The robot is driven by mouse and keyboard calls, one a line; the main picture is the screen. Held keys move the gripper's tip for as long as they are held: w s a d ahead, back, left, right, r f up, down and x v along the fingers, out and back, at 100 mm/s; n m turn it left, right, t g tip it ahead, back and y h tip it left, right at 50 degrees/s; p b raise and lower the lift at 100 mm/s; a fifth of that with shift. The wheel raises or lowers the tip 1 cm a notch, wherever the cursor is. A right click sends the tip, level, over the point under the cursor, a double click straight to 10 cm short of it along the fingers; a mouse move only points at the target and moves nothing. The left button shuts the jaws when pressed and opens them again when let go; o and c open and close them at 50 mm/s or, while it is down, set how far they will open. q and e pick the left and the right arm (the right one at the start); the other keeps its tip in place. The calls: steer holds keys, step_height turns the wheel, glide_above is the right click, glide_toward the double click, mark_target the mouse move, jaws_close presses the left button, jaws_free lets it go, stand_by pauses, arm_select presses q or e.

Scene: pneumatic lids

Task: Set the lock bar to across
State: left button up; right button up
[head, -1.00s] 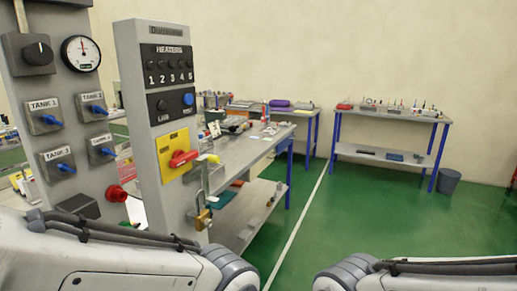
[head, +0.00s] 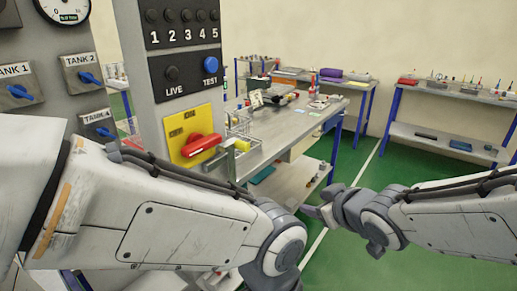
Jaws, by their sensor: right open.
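A grey upright panel carries a yellow switch plate (head: 182,123) with a red rotary handle (head: 199,147). The handle points right and slightly up. Just right of it is a small metal bracket and bar with a yellow end (head: 242,146), which looks like the lock bar. Its lower part is hidden behind my left arm, so I cannot tell its setting. My right gripper (head: 320,211) is open and empty, in front of the bench, to the right of and below the bar, apart from it. My left arm crosses in front of the panel; its gripper is not in view.
A workbench (head: 305,117) with a wire basket and tools stands right behind the panel. Another tank panel (head: 45,95) with blue valves is at the left. A second bench (head: 470,97) stands at the back right. Green floor between them is clear.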

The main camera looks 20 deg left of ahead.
steer(key=w+a+r+n+t+y, duration=0.1)
steer(key=w+a+r+n+y, duration=0.2)
steer(key=w+a+r+y, duration=0.15)
steer(key=n+g+y, duration=0.4)
steer(key=n+y, duration=0.2)
steer(key=y, duration=0.1)
glide_toward(248, 148)
steer(key=p+x, duration=0.1)
steer(key=x, duration=0.8)
steer(key=shift+w+a, duration=0.1)
steer(key=shift+a, duration=0.1)
jaws_close()
